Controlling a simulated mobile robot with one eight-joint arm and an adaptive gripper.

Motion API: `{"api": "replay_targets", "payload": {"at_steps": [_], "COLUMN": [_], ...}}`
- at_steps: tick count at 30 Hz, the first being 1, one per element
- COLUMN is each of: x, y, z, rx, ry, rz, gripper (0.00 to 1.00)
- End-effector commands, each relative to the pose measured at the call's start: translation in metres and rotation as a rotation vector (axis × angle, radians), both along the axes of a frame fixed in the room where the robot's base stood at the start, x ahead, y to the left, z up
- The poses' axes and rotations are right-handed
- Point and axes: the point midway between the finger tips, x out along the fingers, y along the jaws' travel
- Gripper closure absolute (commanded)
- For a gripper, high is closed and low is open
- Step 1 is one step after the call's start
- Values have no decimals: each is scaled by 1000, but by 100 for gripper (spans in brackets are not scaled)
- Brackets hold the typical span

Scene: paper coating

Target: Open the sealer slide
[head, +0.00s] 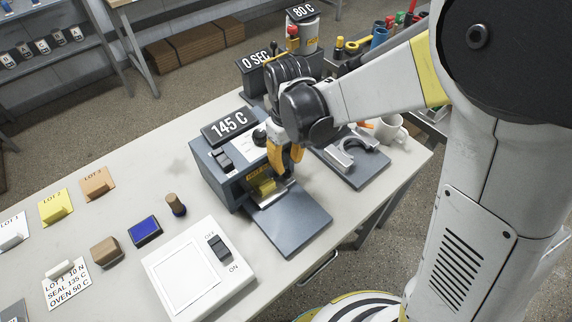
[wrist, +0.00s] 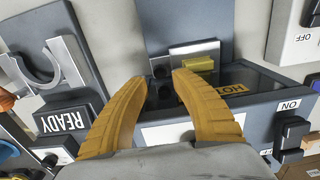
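The sealer (head: 212,180) is a blue-grey box with a 145 C display (head: 230,125) on top. A flat grey plate (head: 290,222) reaches out in front of it, and it also shows in the wrist view (wrist: 185,22). My gripper (head: 285,165) is over the sealer's front. In the wrist view its yellow fingers (wrist: 160,77) are apart, with dark round parts between them. Whether they touch anything is unclear.
A fixture with a curved clamp (head: 352,155) and a white mug (head: 390,128) are right of the sealer. A white panel with a switch (head: 190,275) is in front left. A READY display (wrist: 68,118) is left in the wrist view.

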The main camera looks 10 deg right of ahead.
Motion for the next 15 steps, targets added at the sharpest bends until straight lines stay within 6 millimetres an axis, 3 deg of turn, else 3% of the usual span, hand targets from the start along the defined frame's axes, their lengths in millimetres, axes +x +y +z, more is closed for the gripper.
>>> {"api": "replay_targets", "payload": {"at_steps": [1, 6, 15], "x": [1, 0, 0], "y": [0, 0, 0], "z": [-14, -38, -47], "rx": [0, 1, 1], "ry": [0, -1, -1], "rz": [0, -1, -1], "gripper": [69, 69, 69]}}
